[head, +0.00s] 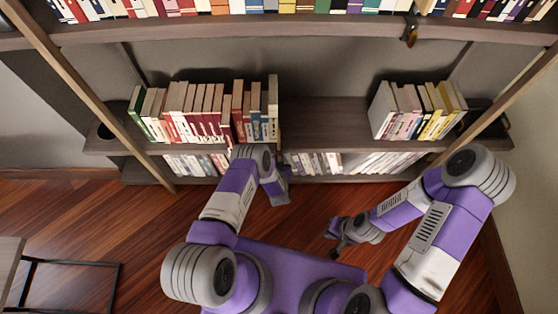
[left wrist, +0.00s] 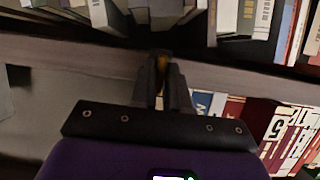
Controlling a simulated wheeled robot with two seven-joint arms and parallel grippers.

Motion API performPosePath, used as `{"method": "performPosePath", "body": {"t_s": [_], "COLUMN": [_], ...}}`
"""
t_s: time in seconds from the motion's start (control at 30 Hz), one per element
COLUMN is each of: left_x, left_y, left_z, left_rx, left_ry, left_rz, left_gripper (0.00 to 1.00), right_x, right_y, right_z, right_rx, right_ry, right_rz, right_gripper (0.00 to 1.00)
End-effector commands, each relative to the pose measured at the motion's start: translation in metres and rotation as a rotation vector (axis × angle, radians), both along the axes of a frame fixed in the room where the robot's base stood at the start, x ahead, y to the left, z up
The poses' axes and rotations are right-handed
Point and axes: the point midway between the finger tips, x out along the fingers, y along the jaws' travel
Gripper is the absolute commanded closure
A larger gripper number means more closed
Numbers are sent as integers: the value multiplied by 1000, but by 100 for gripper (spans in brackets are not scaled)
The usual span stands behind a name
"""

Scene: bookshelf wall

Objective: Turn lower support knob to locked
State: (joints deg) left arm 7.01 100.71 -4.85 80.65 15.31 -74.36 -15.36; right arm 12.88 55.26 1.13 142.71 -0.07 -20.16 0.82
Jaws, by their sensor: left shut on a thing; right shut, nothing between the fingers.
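My left gripper (head: 282,173) is at the front edge of the lower shelf board (head: 325,145). In the left wrist view its fingers (left wrist: 162,80) are closed on a small brownish piece, which I take to be the lower support knob (left wrist: 161,63). Only a sliver of the knob shows between the fingers, so its turn position cannot be read. In the head view the knob is hidden by my left gripper and wrist. My right gripper (head: 338,240) is shut and empty, low over the floor in front of the shelf.
A similar dark and brown fitting (head: 410,33) hangs at the upper shelf's edge. Books (head: 205,112) fill the lower shelf's left part, and more books (head: 415,110) stand at its right. The board between them is bare. A low table (head: 12,258) is at the left.

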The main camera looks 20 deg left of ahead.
Motion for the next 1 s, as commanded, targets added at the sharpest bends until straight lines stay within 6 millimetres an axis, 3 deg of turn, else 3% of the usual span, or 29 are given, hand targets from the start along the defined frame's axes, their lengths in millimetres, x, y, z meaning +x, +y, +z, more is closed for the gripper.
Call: {"method": "performPosePath", "body": {"t_s": [0.43,0.47,0.57,0.87,1.0], "left_x": [-1,-1,-1,-2,-14], "left_y": [-1,-1,-1,-1,-5], "left_z": [-1,-1,-1,0,7], "left_rx": [6,6,5,6,6], "left_ry": [7,7,6,4,7], "left_rz": [-2,-2,-2,-1,-3], "left_gripper": [100,80,65,64,64], "right_x": [0,0,0,0,0], "right_y": [0,0,0,0,0], "right_z": [0,0,0,1,9], "right_rx": [0,0,0,0,0], "right_ry": [0,0,0,0,0], "right_rz": [0,0,0,0,0], "right_gripper": [100,100,100,100,100]}}
